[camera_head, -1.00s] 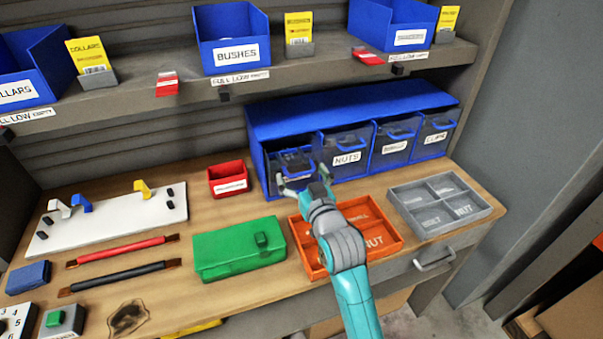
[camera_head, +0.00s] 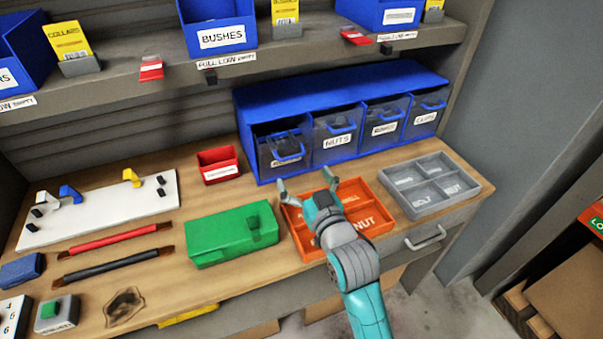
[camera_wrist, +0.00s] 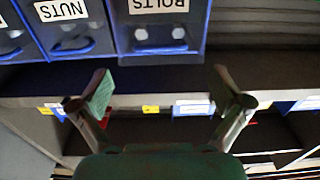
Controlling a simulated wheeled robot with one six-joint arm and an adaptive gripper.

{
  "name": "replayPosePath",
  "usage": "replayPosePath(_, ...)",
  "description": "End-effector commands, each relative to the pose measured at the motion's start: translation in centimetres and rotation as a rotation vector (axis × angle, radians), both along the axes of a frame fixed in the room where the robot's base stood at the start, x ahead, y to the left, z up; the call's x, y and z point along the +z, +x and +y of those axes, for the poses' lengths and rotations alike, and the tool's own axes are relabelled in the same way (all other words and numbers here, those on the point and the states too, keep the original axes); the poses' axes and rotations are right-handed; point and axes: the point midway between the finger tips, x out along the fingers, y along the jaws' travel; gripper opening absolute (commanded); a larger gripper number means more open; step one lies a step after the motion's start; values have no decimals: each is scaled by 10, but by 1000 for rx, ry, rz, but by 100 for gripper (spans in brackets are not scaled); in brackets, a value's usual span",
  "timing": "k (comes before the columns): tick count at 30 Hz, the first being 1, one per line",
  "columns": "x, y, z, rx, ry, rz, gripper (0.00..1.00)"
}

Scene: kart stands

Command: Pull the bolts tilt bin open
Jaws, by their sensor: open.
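The bolts bin (camera_head: 281,152) is the leftmost bin in the blue cabinet (camera_head: 335,86). Its front leans outward at the top, with a dark gap and dark contents behind its handle, so it looks tilted open. In the wrist view the bolts bin (camera_wrist: 160,22) appears upside down at the top, with its label and two pale round shapes. My gripper (camera_head: 304,180) is open and empty, in front of the bin and apart from it, above the rear of the orange tray. Both spread fingers of my gripper (camera_wrist: 162,88) show in the wrist view.
The nuts bin (camera_head: 336,137) and two others to its right look shut. The orange tray (camera_head: 305,252) lies under my gripper, with a grey tray (camera_head: 423,209) to its right. A green box (camera_head: 222,238) and red bin (camera_head: 217,165) stand left. A shelf (camera_head: 330,45) runs above.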

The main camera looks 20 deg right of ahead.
Motion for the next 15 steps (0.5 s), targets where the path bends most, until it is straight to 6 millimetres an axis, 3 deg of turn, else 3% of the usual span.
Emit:
replayPosePath(4, 0, 0, 0, 0, 0, 0, 100)
replayPosePath(10, 6, 2, 0, 0, 0, 19, 50)
replayPosePath(15, 26, 3, -1, 1, 0, 101, 8)
